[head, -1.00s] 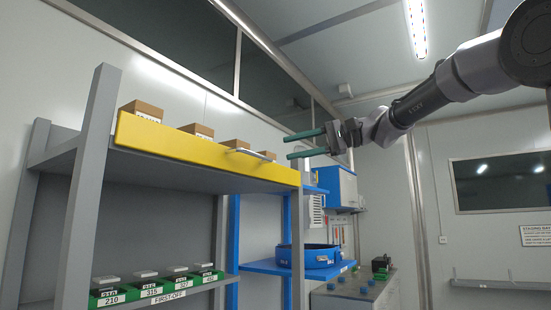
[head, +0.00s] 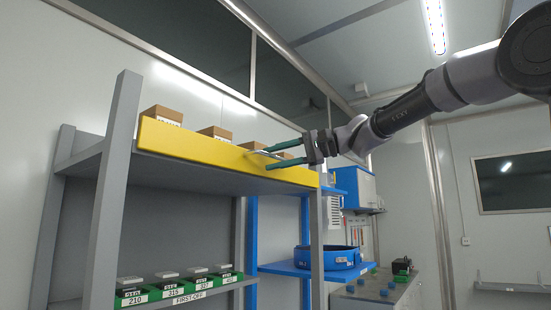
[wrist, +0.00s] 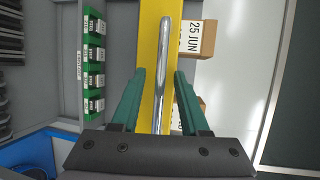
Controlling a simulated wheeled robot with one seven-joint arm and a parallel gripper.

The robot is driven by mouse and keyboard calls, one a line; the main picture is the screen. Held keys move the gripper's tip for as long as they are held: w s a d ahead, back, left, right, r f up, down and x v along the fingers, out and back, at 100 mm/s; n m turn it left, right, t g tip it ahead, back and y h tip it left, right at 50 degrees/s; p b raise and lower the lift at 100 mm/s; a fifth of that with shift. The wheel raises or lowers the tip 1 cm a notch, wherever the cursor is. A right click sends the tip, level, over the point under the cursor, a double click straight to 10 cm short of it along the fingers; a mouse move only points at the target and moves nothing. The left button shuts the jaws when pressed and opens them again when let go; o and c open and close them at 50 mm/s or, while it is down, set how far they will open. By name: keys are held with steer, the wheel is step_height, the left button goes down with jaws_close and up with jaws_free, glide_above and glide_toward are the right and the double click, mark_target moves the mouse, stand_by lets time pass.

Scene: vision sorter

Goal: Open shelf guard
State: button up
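The shelf guard is a yellow panel (head: 205,150) along the front of the upper grey shelf, standing upright in front of the boxes. Its metal bar handle (head: 270,150) is on its right part. In the wrist view the handle (wrist: 163,75) runs lengthwise between my two green fingers, with the yellow guard (wrist: 150,25) behind it. My gripper (head: 278,152) is open, its fingers on either side of the handle with gaps on both sides. In the wrist view my gripper (wrist: 160,85) shows no contact with the handle.
Cardboard boxes (head: 162,114) stand on the upper shelf behind the guard. Green bins (head: 131,297) with labels sit on the lower shelf. A blue round tub (head: 328,257) stands on a blue shelf to the right. The grey shelf post (head: 316,240) is just below my gripper.

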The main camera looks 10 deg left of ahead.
jaws_close()
